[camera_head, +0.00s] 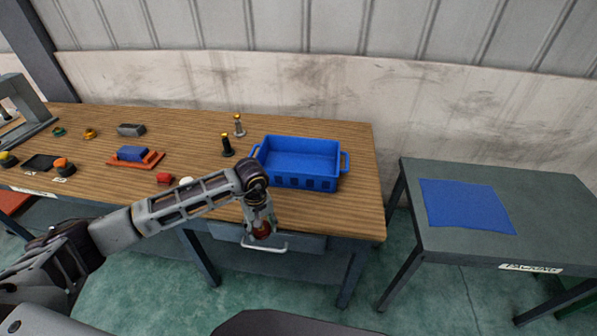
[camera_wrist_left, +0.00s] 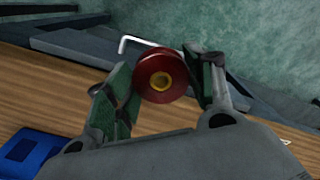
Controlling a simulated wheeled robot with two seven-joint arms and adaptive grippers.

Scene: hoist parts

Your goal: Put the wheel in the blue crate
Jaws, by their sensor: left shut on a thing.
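The wheel (camera_wrist_left: 154,72) is dark red with a brass-coloured hub, and it sits between the fingers of my left gripper (camera_wrist_left: 160,88) in the left wrist view. In the head view my left gripper (camera_head: 261,226) is shut on the wheel (camera_head: 262,231), near the table's front edge, in front of the crate. The blue crate (camera_head: 300,182) stands on the wooden table behind and to the right of the gripper. It looks empty. A corner of the crate (camera_wrist_left: 22,152) shows at the lower left in the left wrist view. My right gripper is not in view.
The wooden table (camera_head: 345,215) has bare space right of the crate. Two small upright posts (camera_head: 227,147) stand left of the crate. A blue block on a red plate (camera_head: 135,158) and other small parts lie further left. A grey table with a blue mat (camera_head: 465,205) stands apart at right.

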